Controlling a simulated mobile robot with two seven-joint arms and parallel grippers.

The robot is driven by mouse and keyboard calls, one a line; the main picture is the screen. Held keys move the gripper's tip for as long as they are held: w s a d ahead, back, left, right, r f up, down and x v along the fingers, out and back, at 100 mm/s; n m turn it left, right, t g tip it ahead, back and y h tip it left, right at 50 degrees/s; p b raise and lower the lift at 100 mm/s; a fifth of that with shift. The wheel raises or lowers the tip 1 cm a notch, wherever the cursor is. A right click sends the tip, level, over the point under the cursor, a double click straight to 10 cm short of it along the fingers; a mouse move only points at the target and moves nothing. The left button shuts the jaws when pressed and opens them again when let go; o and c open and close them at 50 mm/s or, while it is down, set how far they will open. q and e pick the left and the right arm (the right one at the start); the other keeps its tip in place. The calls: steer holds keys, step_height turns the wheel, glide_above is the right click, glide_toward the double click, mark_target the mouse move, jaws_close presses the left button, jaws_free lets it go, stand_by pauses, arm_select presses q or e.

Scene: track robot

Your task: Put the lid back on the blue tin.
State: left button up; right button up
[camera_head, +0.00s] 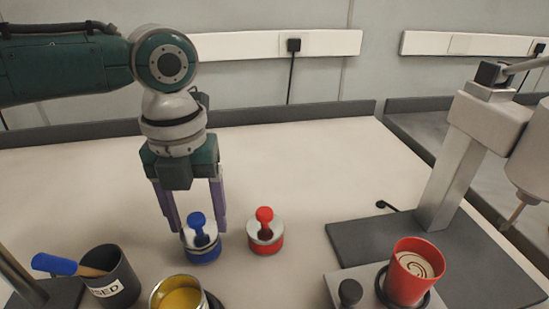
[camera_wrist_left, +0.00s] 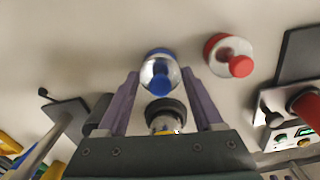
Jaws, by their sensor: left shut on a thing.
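The blue tin (camera_head: 204,256) stands upright on the pale table. A silver lid with a blue knob (camera_head: 198,221) is over its top, with no clear gap between them in the head view. My left gripper (camera_head: 196,226) points down, its two purple fingers on either side of the lid, and is shut on the lid. In the left wrist view the silver lid (camera_wrist_left: 151,73) lies between the fingertips of the left gripper (camera_wrist_left: 161,76), with a strip of blue tin behind it. The exact finger contact and the lid's seating are partly hidden. My right gripper is out of view.
A red tin (camera_head: 265,247) with a red-knobbed lid stands close right. In front are an open can of yellow contents (camera_head: 181,299) and a dark pot (camera_head: 111,278) holding a blue-handled tool. A red cup (camera_head: 411,276) and a grey stand machine (camera_head: 460,165) are right. The table behind is clear.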

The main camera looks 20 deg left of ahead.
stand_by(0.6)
arm_select(q)
steer(key=shift+f+p, duration=0.15)
steer(key=shift+p, duration=0.2)
stand_by(0.6)
stand_by(0.5)
steer(key=o, duration=1.4)
steer(key=shift+c, duration=0.2)
step_height(320, 180, up, 7)
steer(key=p, duration=0.7)
steer(key=shift+p, duration=0.4)
